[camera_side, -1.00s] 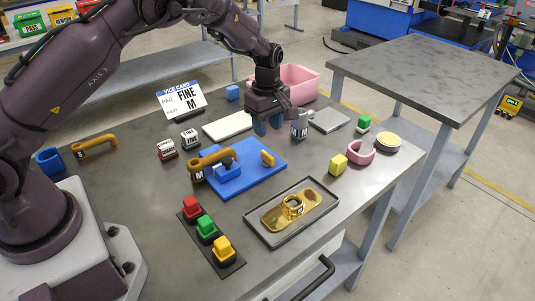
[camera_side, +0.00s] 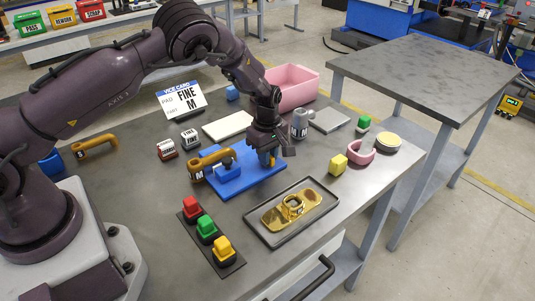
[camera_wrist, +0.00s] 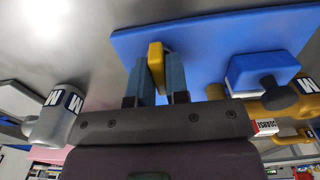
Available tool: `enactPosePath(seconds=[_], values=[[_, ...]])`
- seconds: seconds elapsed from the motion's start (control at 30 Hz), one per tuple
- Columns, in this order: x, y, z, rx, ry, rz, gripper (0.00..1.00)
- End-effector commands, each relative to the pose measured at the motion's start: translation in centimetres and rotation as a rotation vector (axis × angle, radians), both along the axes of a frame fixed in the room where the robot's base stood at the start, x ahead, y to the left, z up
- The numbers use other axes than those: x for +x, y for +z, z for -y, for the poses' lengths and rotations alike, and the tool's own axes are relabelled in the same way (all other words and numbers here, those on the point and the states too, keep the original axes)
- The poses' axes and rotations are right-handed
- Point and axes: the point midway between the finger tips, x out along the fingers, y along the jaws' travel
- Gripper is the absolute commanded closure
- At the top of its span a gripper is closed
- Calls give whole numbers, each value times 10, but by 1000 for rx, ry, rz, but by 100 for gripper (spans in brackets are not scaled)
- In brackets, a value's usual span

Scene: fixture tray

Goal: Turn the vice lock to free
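The yellow vice lock (camera_wrist: 156,62) is a small bar on the blue vice plate (camera_wrist: 200,38). My gripper (camera_side: 269,160) is low over the right part of the plate, with its blue fingers down around the lock. In the wrist view my gripper (camera_wrist: 158,78) has one finger close on each side of the lock. I cannot tell whether both fingers press on it. In the side view the fingers and wrist mostly hide the lock. The blue vice block (camera_side: 228,173) stands left of my gripper with a mustard M handle (camera_side: 209,161) at it.
A card (camera_side: 181,100) reads "FINE M". A metal tray (camera_side: 262,233) with a gold part lies in front. A red, green and yellow button strip (camera_side: 210,237) is front left. A grey M cylinder (camera_side: 300,124) and pink bin (camera_side: 293,83) stand behind my gripper.

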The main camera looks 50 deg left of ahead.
Motion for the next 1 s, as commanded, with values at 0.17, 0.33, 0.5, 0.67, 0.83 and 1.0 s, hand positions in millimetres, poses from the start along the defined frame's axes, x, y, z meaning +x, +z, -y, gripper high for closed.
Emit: enactPosePath(seconds=[0.17, 0.33, 0.5, 0.67, 0.83, 1.0], values=[[0, 0, 0, 0, 0, 0, 100], [0, 0, 0, 0, -11, 0, 100], [0, 1, -1, 0, -63, 0, 100], [0, 1, -1, 0, -160, 1, 100], [0, 1, 0, -1, -308, 1, 100], [0, 1, -1, 0, -470, 1, 100]])
